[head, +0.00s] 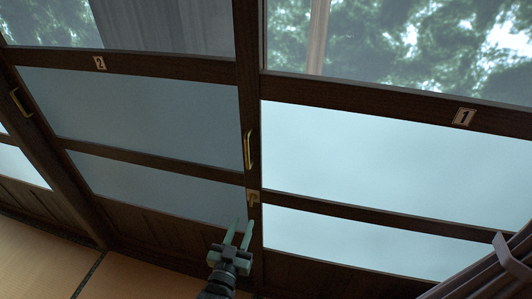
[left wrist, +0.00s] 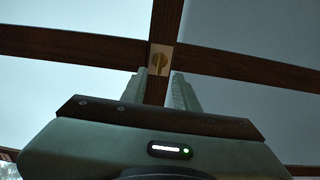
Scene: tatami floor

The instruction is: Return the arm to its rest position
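My left gripper (head: 238,232) points up at the dark wooden sliding doors near the bottom middle of the head view. Its two greenish fingers stand apart with nothing between them. I cannot tell whether the fingertips touch the door. My right gripper is not in view.
Door panel 2 (head: 150,115) is left of the middle post, and door panel 1 (head: 390,150) is right of it. Brass handles (head: 250,150) are on the frames. A grey curtain (head: 490,272) hangs at the lower right. Tatami floor (head: 40,262) lies open at the lower left.

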